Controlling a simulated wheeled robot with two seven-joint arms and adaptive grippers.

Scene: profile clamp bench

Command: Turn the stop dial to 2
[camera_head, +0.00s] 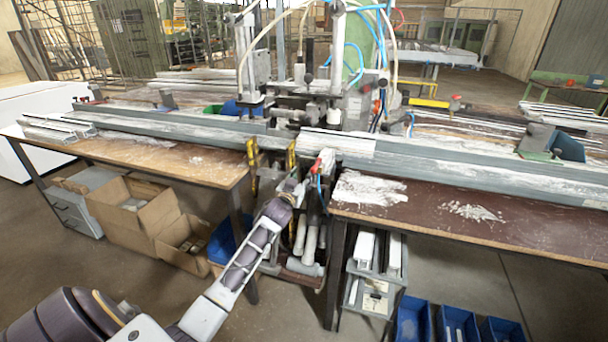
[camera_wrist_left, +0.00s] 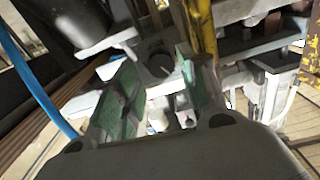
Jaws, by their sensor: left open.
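My left gripper (camera_head: 292,187) is at the front of the clamp machine (camera_head: 312,100), in the gap between the two benches. In the left wrist view the gripper (camera_wrist_left: 160,88) has its two green-padded fingers apart, with grey machine parts beyond and between them. A dark round part (camera_wrist_left: 75,20) shows at the upper left there, close to the left finger. I cannot make out the stop dial or any number on it for certain in either view. I cannot tell whether the fingers touch anything. My right gripper is not in view.
Wooden benches stand left (camera_head: 150,160) and right (camera_head: 480,228) of the machine, with long grey profiles along them. Yellow handles (camera_head: 252,165) hang close beside my left gripper. A blue hose (camera_wrist_left: 35,85) runs near the left finger. Cardboard boxes (camera_head: 130,207) and blue bins (camera_head: 413,320) stand below.

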